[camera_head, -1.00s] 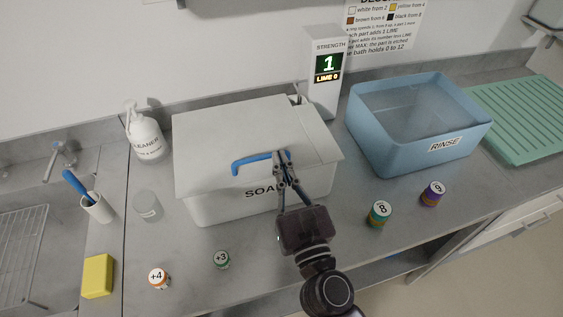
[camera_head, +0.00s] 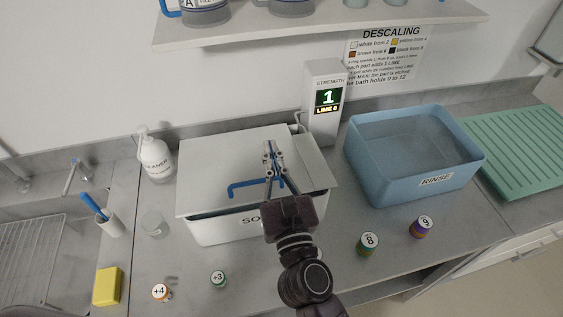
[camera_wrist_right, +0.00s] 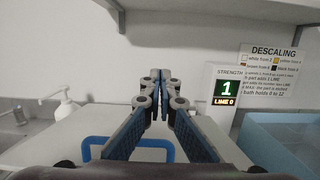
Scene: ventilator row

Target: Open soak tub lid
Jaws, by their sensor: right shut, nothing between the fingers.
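The white soak tub (camera_head: 215,230) stands on the counter, its label partly hidden by my right arm. Its pale lid (camera_head: 215,160) lies across the top. A dark band shows under the lid's front edge; I cannot tell whether it is a gap or shadow. The blue handle (camera_head: 242,187) is on the lid's front part and also shows in the right wrist view (camera_wrist_right: 130,143). My right gripper (camera_head: 270,148) is shut and empty, its fingertips over the lid beyond the handle. Its fingers cross in front of the handle's right end; contact cannot be told. My left gripper is not in view.
A strength display (camera_head: 325,100) stands behind the tub, reading 1. A blue rinse bin (camera_head: 415,185) is at right, beside a green drainer (camera_head: 515,150). Numbered jars (camera_head: 369,244) stand in front. A cleaner bottle (camera_head: 155,158) is at left. A shelf (camera_head: 320,30) hangs above.

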